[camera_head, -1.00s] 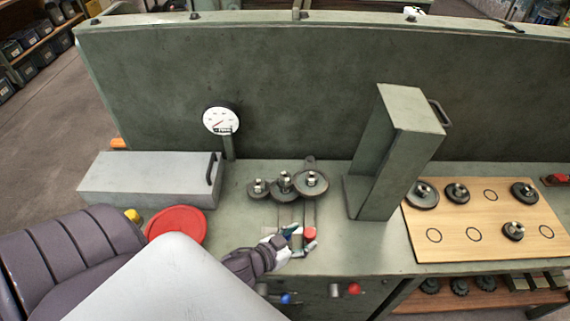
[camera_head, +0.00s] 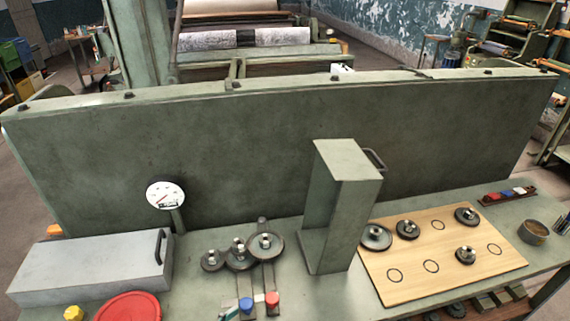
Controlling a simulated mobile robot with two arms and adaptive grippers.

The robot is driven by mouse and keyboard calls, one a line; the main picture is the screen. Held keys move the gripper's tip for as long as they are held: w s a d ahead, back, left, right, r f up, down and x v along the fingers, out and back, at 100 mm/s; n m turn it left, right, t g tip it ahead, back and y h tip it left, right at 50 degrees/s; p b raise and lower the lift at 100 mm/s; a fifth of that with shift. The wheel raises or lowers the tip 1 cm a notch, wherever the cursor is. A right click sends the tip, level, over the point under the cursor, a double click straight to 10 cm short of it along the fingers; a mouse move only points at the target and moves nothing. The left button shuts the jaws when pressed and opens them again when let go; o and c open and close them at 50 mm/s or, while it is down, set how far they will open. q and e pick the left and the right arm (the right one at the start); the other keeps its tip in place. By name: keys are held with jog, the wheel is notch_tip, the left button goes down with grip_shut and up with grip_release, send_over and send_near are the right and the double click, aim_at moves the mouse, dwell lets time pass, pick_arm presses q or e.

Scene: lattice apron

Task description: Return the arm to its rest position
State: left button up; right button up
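Neither of my arms shows clearly in the head view. My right gripper is out of view.
Three dark gears (camera_head: 238,252) sit behind the caps. A green upright block (camera_head: 340,205) stands to their right, beside a wooden board (camera_head: 400,288) with gears. A grey box (camera_head: 90,272), red disc (camera_head: 130,307) and dial gauge (camera_head: 165,195) are left.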

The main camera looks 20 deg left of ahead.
pick_arm(q)
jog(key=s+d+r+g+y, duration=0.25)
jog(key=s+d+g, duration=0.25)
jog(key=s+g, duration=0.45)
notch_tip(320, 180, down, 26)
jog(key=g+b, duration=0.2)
jog(key=b, duration=0.1)
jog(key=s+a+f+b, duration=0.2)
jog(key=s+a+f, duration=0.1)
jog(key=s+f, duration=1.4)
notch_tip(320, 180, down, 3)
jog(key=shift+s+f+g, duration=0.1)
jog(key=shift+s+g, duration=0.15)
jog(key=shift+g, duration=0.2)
